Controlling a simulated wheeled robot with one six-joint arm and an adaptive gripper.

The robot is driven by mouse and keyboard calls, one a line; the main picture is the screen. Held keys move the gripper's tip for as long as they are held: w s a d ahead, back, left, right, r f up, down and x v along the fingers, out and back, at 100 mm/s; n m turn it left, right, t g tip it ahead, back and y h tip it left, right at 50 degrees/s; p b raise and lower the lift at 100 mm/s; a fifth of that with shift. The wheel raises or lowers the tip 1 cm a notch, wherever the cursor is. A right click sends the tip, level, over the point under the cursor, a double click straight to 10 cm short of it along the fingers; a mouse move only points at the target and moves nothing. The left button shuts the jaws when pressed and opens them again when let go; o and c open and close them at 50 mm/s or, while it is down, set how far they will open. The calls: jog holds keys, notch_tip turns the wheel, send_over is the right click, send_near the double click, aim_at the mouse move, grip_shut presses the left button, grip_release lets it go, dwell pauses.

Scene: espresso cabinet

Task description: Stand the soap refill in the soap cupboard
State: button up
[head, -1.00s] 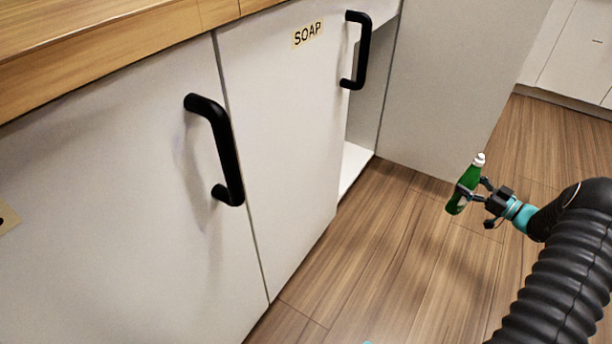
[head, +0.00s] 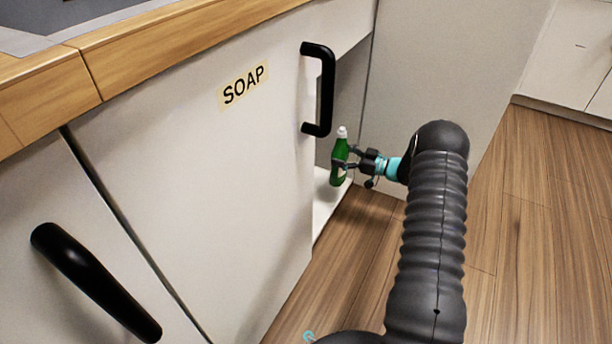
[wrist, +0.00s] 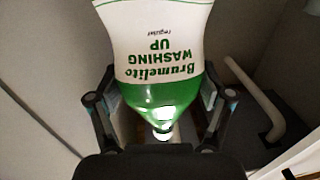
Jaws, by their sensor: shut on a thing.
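The soap refill is a green bottle (head: 340,165) with a white cap, held roughly upright. My gripper (head: 346,162) is shut on it from the right, in front of the open gap at the right edge of the door marked SOAP (head: 243,88). In the wrist view the bottle (wrist: 155,45) shows a white label with green "Brumelito Washing Up" print, between the two fingers (wrist: 158,112). The cupboard's pale floor (head: 325,198) shows below the bottle. The door hides most of the cupboard's inside.
A black handle (head: 327,90) stands out from the door close to the bottle's upper left. A large pale panel (head: 450,75) bounds the gap on the right. A pale bent pipe (wrist: 262,95) shows in the wrist view. Wooden floor (head: 530,220) is clear at the right.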

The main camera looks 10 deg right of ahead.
jog(key=w+a+f+b, duration=0.1)
jog(key=w+a+f, duration=0.5)
jog(key=f, duration=0.3)
jog(key=shift+w+a+f, duration=0.15)
jog(key=shift+w+a, duration=0.05)
jog(key=shift+a, duration=0.3)
jog(key=o, duration=1.6)
jog(key=shift+f, duration=0.15)
jog(key=v, duration=1.2)
